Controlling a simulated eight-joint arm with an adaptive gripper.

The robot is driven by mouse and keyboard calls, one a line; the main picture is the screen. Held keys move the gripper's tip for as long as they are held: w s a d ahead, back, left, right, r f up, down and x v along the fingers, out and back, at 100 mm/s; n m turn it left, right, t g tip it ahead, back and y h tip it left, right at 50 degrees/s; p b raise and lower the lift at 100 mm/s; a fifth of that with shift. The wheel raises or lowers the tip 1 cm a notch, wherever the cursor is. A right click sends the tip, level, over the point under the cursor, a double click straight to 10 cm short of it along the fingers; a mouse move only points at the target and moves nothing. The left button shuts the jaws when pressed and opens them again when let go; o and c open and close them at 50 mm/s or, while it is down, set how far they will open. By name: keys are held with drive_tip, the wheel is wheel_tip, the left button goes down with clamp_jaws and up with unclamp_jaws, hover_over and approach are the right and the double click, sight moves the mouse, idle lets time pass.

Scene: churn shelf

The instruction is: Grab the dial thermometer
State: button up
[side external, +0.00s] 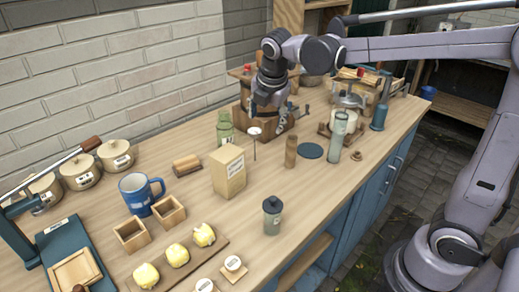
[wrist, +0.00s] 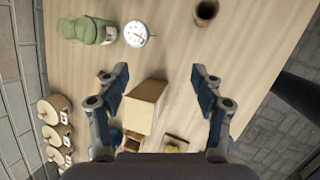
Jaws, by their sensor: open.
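The dial thermometer (side external: 254,133) has a round white face on a thin stem and stands upright on the wooden counter, behind the cardboard box in the side view. In the wrist view its dial (wrist: 136,34) faces up, right beside a green bottle. My gripper (wrist: 163,75) is open and empty, with its fingers apart over the counter; the dial lies beyond the left fingertip in that view. In the side view my gripper (side external: 266,103) hangs above and close to the dial. The stem is not visible in the wrist view.
The green bottle (side external: 225,128) stands close to the thermometer. The cardboard box (side external: 228,172) is in front of it, and a brown cylinder (side external: 291,150) to its right. A wooden churn (side external: 270,122) stands behind. Bare counter lies between box and cylinder.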

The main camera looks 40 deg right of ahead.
sight(255, 132)
drive_tip(key=w+d+f+n, duration=0.1)
drive_tip(key=w+f, duration=0.1)
drive_tip(key=f, duration=0.1)
drive_tip(key=w+d+f+n, duration=0.1)
drive_tip(key=w+f+n, duration=0.1)
drive_tip(key=w+f, duration=0.1)
drive_tip(key=w+d+f+n+g+h, duration=0.1)
drive_tip(key=w+f+n, duration=0.1)
drive_tip(key=f, duration=0.3)
drive_tip(key=shift+w+f, duration=0.1)
drive_tip(key=shift+w, duration=0.25)
drive_tip(key=c, duration=1.3)
